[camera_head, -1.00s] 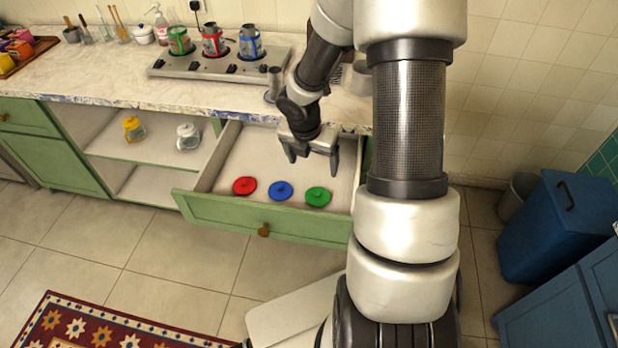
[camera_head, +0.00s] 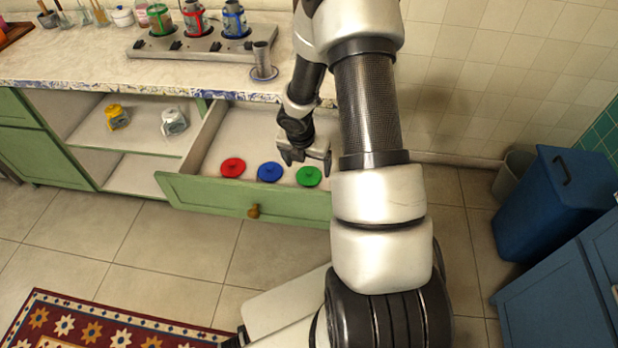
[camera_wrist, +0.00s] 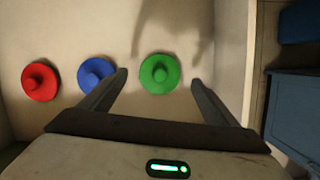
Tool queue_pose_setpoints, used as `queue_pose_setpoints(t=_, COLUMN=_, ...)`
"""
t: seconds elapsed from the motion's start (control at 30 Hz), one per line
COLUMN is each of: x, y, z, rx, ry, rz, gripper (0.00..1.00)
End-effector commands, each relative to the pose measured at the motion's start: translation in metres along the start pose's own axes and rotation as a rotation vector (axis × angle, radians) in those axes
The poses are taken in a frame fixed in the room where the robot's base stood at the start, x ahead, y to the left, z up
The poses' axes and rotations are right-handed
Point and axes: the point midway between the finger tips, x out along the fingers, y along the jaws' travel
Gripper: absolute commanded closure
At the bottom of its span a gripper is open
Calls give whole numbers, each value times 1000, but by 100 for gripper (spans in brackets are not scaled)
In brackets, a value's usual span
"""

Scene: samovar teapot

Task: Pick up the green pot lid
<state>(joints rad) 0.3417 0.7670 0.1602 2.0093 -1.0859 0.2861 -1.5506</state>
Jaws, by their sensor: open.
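The green pot lid (camera_head: 309,176) lies in the open drawer (camera_head: 222,196), at the right end of a row of three lids. In the wrist view the green lid (camera_wrist: 160,74) shows with its round knob up, between and beyond my two fingertips. My gripper (camera_head: 307,160) is open and empty above the drawer, just behind the green lid in the head view. In the wrist view my gripper (camera_wrist: 160,80) spans wider than the lid, and its fingers appear apart from it. The blue lid (camera_wrist: 96,74) lies just left of my left finger.
A red lid (camera_head: 232,168) lies at the left of the drawer. Above is a counter with a stove (camera_head: 190,42) bearing red, green and blue pots. The drawer's side wall (camera_wrist: 232,60) stands right of my fingers. A blue bin (camera_head: 553,205) stands at right.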

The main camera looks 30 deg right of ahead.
Motion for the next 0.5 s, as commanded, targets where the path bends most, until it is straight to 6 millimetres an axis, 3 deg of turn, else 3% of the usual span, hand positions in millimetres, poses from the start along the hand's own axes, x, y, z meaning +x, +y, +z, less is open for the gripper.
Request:
queue_pose_setpoints(t=0.03, x=14, y=0, z=-5, rx=-3, ry=2, rz=0, gripper=18)
queue_pose_setpoints(t=0.2, x=35, y=0, z=-4, rx=-1, ry=0, rz=0, gripper=18)
queue_pose_setpoints(t=0.43, x=35, y=0, z=-3, rx=0, ry=0, rz=2, gripper=18)
queue_pose_setpoints(t=0.5, x=35, y=0, z=-3, rx=0, ry=0, rz=1, gripper=28)
